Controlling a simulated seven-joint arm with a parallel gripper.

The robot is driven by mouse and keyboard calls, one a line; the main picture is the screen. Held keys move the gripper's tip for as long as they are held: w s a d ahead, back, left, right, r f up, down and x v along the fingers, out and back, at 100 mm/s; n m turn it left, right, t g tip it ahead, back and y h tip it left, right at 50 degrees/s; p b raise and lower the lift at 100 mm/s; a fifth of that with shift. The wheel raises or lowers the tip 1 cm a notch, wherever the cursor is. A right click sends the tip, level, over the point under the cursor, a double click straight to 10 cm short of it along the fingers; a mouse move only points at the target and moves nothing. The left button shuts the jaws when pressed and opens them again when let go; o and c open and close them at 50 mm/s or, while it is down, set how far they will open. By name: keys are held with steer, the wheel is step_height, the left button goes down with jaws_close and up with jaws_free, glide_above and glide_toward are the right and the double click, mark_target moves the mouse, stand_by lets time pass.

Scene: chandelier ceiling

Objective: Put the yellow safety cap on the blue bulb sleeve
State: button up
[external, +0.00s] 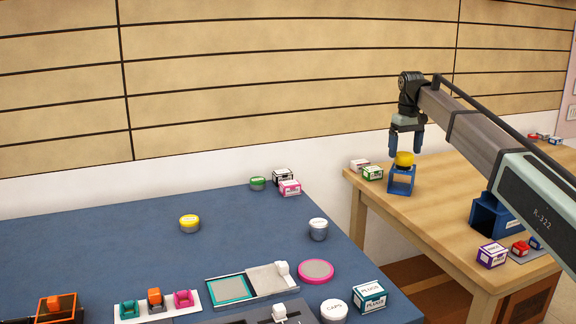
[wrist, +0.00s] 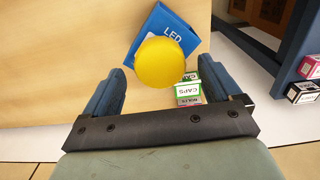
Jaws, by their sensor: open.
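The yellow safety cap (external: 404,159) sits on top of the blue bulb sleeve (external: 402,180), an open-sided blue frame standing on the wooden table. In the wrist view the round yellow cap (wrist: 160,62) covers part of the blue sleeve (wrist: 172,27), which bears the letters "LED". My gripper (external: 406,148) is open above the cap, with its blue fingers spread to either side. In the wrist view my gripper (wrist: 164,88) shows the cap beyond and between its fingertips, with no finger touching it that I can see. Whether the cap is seated fully cannot be told.
Small labelled boxes, one green (external: 373,173), stand left of the sleeve. A purple box (external: 492,254) and a larger blue holder (external: 494,214) are at the right on the wooden table (external: 440,190).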

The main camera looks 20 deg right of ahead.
mark_target(405, 154)
step_height(405, 154, up, 9)
stand_by(0.4)
